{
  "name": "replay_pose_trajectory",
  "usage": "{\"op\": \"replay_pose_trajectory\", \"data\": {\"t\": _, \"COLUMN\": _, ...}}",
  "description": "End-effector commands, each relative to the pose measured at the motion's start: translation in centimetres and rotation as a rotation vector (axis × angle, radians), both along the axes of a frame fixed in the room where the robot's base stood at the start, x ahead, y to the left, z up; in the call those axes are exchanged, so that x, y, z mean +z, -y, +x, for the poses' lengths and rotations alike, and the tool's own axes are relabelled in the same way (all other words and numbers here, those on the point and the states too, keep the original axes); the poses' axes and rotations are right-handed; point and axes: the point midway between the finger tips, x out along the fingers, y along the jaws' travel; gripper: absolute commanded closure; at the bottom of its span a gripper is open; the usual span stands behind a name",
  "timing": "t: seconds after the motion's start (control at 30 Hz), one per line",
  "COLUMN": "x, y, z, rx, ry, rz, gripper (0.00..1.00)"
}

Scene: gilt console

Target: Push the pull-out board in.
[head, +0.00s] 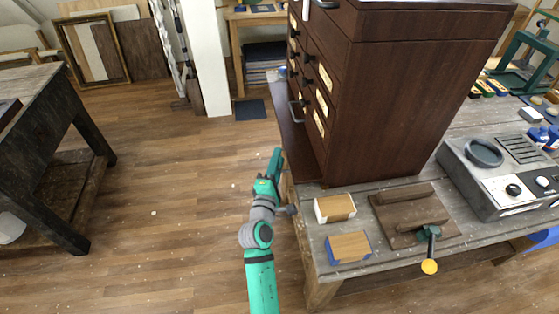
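The pull-out board (298,155) is a dark brown flat panel low on the drawer side of the brown cabinet (378,112). It sticks out to the left, along the edge of the grey workbench. A metal pull (296,112) shows above it on the drawer fronts. My teal gripper (277,158) is at the end of my arm, just left of the board's outer edge. I cannot tell whether it touches the board. Its fingers are seen edge-on, so their opening is not clear. I see nothing held in it.
On the workbench are a white-and-wood block (335,208), a blue-and-wood block (348,247), a brown fixture (412,213) with a yellow-knobbed lever (429,266), and a grey machine (497,170). A dark table (45,120) stands at left. The wooden floor between is clear.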

Motion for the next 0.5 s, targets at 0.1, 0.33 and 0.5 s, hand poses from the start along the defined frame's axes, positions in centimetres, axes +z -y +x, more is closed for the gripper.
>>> {"op": "replay_pose_trajectory", "data": {"t": 0.1, "x": 0.1, "y": 0.0, "z": 0.0, "rx": 0.000, "ry": 0.002, "rz": 0.000, "gripper": 0.74}}
{"op": "replay_pose_trajectory", "data": {"t": 0.33, "x": -0.1, "y": -0.3, "z": -1.9, "rx": 0.001, "ry": 0.002, "rz": 0.000, "gripper": 0.74}}
{"op": "replay_pose_trajectory", "data": {"t": 0.5, "x": -0.3, "y": -0.8, "z": -4.8, "rx": 0.001, "ry": 0.000, "rz": 0.001, "gripper": 0.74}}
